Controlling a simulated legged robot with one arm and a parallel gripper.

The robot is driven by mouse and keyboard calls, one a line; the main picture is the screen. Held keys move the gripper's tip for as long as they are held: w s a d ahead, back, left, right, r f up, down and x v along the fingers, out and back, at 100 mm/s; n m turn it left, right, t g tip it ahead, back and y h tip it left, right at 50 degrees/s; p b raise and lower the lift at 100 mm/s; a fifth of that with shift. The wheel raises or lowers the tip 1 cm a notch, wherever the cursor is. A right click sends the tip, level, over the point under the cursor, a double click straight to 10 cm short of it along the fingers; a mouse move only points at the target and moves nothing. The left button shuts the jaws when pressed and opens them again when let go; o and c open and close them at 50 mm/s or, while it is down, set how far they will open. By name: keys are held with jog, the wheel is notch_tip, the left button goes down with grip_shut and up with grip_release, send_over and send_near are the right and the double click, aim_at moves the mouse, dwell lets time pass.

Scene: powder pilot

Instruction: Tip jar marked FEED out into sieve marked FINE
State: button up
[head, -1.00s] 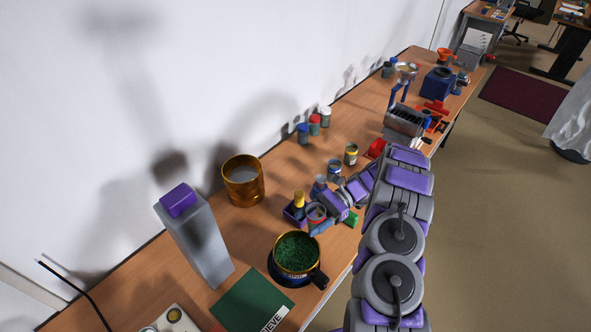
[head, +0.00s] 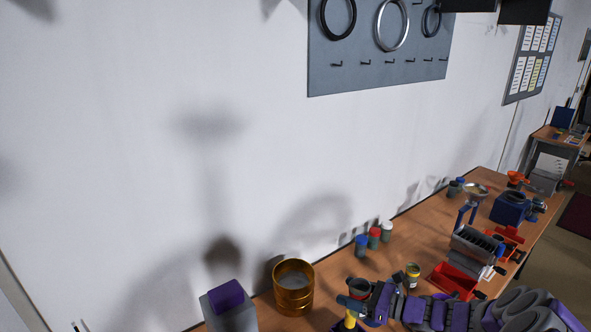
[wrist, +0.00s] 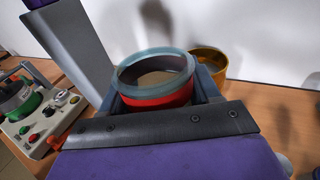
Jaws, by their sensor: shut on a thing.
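My gripper (head: 357,299) is shut on a small open jar (wrist: 158,92) with a clear rim and a red band. The jar's open mouth faces the wrist camera, between the two jaws. Its contents look dull brown-grey, and no label on it can be read. In the head view the held jar (head: 361,286) looks roughly upright, above the bench to the right of a brass sieve (head: 293,288). The sieve also shows in the wrist view (wrist: 208,56), behind and right of the jar, apart from it. No FINE marking can be read.
A tall grey block with a purple top (head: 229,303) stands left of the sieve. Several small jars, including a red-capped one (head: 374,238), stand near the wall. A red tray (head: 454,280) lies farther right. A box with buttons (wrist: 45,115) is at left in the wrist view.

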jog(key=shift+w+a+r+m+t+h, duration=0.25)
jog(key=shift+a+r+m+t+h, duration=0.35)
jog(key=shift+r, duration=0.25)
jog(key=shift+d, duration=0.1)
dwell(0.5)
